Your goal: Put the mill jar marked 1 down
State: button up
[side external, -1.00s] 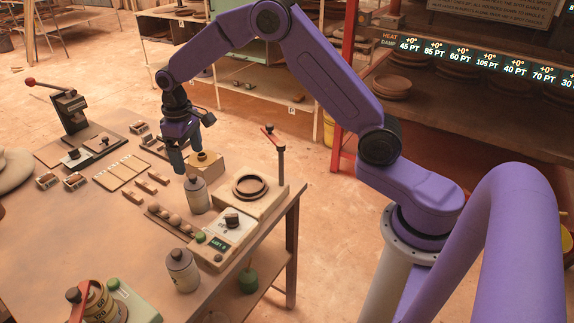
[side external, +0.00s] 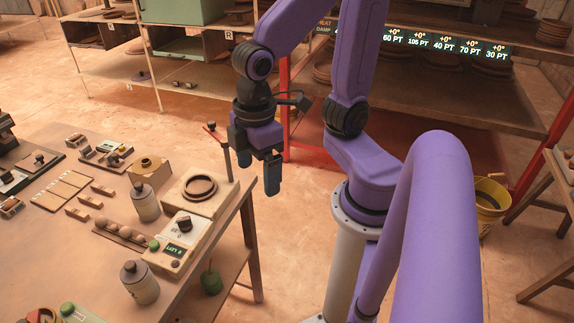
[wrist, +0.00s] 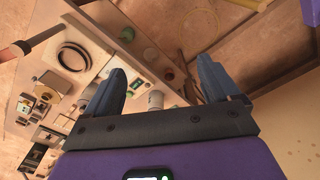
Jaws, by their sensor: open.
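Two pale grey mill jars with dark lids stand upright on the table in the side view. One mill jar (side external: 145,203) is beside the ring plinth, and the other mill jar (side external: 141,284) is nearer the front edge. I cannot read a number on either, so I cannot tell which is marked 1. My gripper (side external: 259,175) is open and empty, fingers pointing down, right of the ring plinth and apart from both jars. In the wrist view, my gripper (wrist: 165,85) shows nothing held between its spread fingers.
A plinth with a dark ring (side external: 201,187) and a post with a red handle (side external: 215,133) stand left of my gripper. A scale (side external: 180,243) with a lit display sits between the jars. A yellow bucket (side external: 488,207) is on the floor at right.

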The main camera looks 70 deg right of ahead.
jog(key=shift+n, duration=0.6)
jog(key=s+d, duration=0.2)
jog(key=s, duration=0.1)
jog(key=s+d, duration=0.1)
jog(key=shift+s+f, duration=0.35)
